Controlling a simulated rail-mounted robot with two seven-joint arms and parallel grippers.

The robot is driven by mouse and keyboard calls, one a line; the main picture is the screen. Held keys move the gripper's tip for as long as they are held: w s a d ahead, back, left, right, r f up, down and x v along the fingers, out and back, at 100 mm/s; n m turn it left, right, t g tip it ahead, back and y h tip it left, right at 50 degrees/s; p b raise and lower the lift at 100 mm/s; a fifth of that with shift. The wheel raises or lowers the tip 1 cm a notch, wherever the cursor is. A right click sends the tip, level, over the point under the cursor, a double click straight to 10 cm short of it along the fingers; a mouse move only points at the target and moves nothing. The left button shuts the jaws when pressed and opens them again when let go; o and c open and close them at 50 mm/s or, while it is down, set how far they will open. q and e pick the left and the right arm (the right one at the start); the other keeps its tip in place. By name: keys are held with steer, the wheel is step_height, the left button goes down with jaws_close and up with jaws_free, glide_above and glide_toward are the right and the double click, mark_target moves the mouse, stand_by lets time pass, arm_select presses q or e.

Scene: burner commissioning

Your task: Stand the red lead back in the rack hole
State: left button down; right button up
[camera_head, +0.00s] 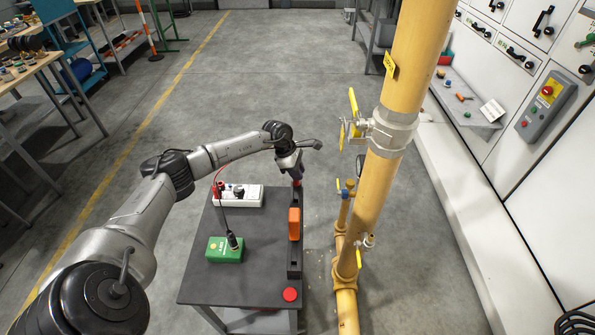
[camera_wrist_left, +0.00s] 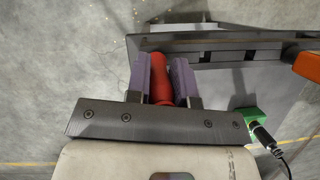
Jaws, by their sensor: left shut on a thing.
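My left gripper (camera_head: 296,182) is over the far right of the dark table. In the left wrist view its purple fingers (camera_wrist_left: 161,80) are shut on the red lead (camera_wrist_left: 161,84), a red cylinder between them. A thin red cable curves from beside my arm down to the white block. The dark rack (camera_head: 294,262) runs along the table's right side. In the left wrist view the rack (camera_wrist_left: 225,50) shows dark square holes, and the lead's far end is close to its rail. Whether the lead touches the rack I cannot tell. My right gripper is not in view.
An orange device (camera_head: 294,223) stands in the rack. A white block (camera_head: 238,197) and a green box (camera_head: 219,252) with a black lead (camera_head: 233,241) are on the table (camera_head: 200,285). A red disc (camera_head: 290,295) is at the front. A yellow pipe (camera_head: 405,70) rises at right.

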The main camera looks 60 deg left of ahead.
arm_select(q)
steer(key=shift+f, duration=0.3)
steer(key=c, duration=0.9)
jaws_free()
steer(key=p+v, duration=0.3)
steer(key=v, duration=1)
steer(key=shift+s+a+r, duration=0.1)
steer(key=shift+r, duration=0.3)
